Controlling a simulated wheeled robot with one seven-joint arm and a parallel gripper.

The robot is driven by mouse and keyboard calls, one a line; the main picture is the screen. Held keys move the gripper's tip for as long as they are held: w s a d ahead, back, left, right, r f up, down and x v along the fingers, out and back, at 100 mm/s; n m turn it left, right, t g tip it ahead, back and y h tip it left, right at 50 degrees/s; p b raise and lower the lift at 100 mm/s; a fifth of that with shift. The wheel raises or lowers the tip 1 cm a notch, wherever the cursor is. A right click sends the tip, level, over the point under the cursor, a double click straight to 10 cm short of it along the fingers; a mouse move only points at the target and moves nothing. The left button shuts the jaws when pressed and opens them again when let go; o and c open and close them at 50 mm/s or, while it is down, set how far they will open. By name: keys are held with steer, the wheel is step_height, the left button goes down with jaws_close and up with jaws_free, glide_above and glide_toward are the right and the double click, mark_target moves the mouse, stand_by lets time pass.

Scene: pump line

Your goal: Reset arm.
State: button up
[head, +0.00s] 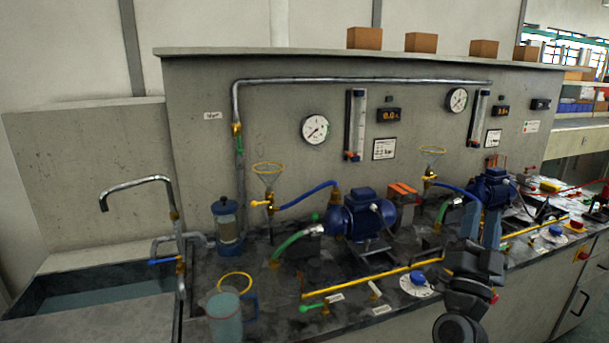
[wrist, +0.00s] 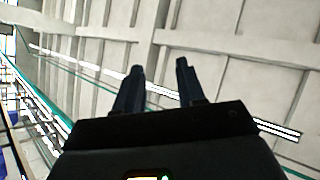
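My arm (head: 472,282) stands at the lower right of the head view, in front of the bench's front edge. My gripper (wrist: 160,68) points up toward the ceiling in the wrist view. Its two dark fingers are apart with nothing between them.
The bench holds two blue pumps, one in the middle (head: 360,215) and one at right (head: 492,188). A clear jug (head: 225,318) stands near the front edge, right of the sink (head: 90,287). Yellow pipes (head: 370,280) and a blue-knobbed dial (head: 416,283) lie close to my arm.

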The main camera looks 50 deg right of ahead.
steer(key=w+a+f+n+t+y, duration=0.1)
steer(key=a+f+n+t+y, duration=0.3)
steer(key=a+n+t+y, duration=0.55)
steer(key=w+a+f+n+t+y, duration=0.2)
steer(key=a+f+n+t+y, duration=0.2)
steer(key=a+n+t+y, duration=0.7)
steer(key=s+a+f+n+g+y, duration=0.1)
steer(key=s+a+f+g+y, duration=0.1)
steer(key=a, duration=0.7)
steer(key=s+a+f+n+g+y, duration=0.2)
steer(key=s+a+f+g+y, duration=0.1)
steer(key=s+a+g, duration=0.4)
steer(key=s+a+y, duration=0.1)
steer(key=s+a, duration=0.1)
steer(key=a, duration=0.1)
